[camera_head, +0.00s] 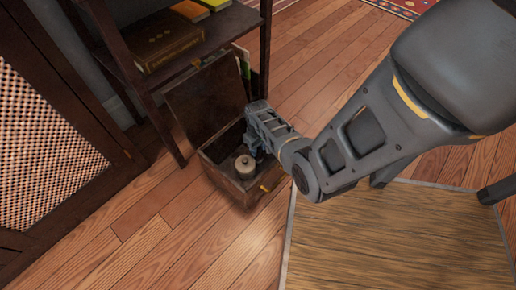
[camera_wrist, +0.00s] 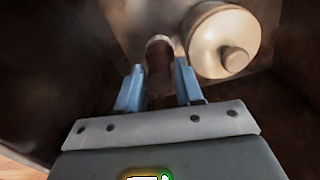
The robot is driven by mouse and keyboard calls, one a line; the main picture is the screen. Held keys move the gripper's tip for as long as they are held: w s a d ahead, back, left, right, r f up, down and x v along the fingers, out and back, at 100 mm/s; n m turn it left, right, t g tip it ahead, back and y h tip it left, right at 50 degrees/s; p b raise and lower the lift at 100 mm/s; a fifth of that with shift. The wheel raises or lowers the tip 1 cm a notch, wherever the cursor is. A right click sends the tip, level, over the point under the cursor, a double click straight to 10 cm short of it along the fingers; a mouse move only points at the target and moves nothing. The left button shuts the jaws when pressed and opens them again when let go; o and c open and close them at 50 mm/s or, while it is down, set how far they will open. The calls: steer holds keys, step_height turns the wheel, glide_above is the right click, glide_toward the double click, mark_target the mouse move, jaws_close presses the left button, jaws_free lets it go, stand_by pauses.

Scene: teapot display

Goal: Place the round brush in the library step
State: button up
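The library step seems to be the dark wooden box (camera_head: 218,183) with its lid (camera_head: 205,98) raised, on the floor by the shelf. My gripper (camera_head: 252,150) reaches down into its right side. In the wrist view, the blue fingers (camera_wrist: 160,85) stand close on both sides of a dark brown cylinder (camera_wrist: 160,62), which seems to be the round brush. They appear shut on it; its lower part is hidden. A cream, round, knobbed pot (camera_wrist: 222,40) is right beside it in the box; it also shows in the head view (camera_head: 245,166).
A dark shelf (camera_head: 215,30) with books (camera_head: 165,44) stands behind the box. A lattice-front cabinet (camera_head: 40,150) is at the left. A straw-coloured mat (camera_head: 390,240) lies at the lower right. The wooden floor in front of the box is clear.

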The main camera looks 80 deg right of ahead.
step_height(320, 180, up, 10)
steer(key=p, duration=0.4)
steer(key=shift+r+p, duration=0.1)
steer(key=shift+p, duration=0.3)
steer(key=s+a+r+n+t+h, duration=0.2)
steer(key=a+r+t, duration=0.15)
steer(key=a, duration=0.55)
steer(key=s+a+r+n+t+h, duration=0.25)
steer(key=a+r, duration=0.25)
steer(key=a, duration=0.5)
steer(key=s+a+r+n+t+y, duration=0.1)
steer(key=s+a+r+t, duration=0.1)
steer(key=r, duration=0.8)
steer(key=s+a+r+n+t+y, duration=0.1)
steer(key=a+r+t, duration=0.3)
steer(key=r, duration=0.6)
steer(key=s+a+r+n+t+y, duration=0.1)
steer(key=s+a+r+t+y, duration=0.1)
steer(key=a+r, duration=0.5)
step_height(320, 180, up, 4)
steer(key=shift+s+r+n+t, duration=0.1)
steer(key=shift+s+n+t, duration=0.25)
steer(key=shift+t, duration=0.15)
steer(key=shift+y, duration=0.25)
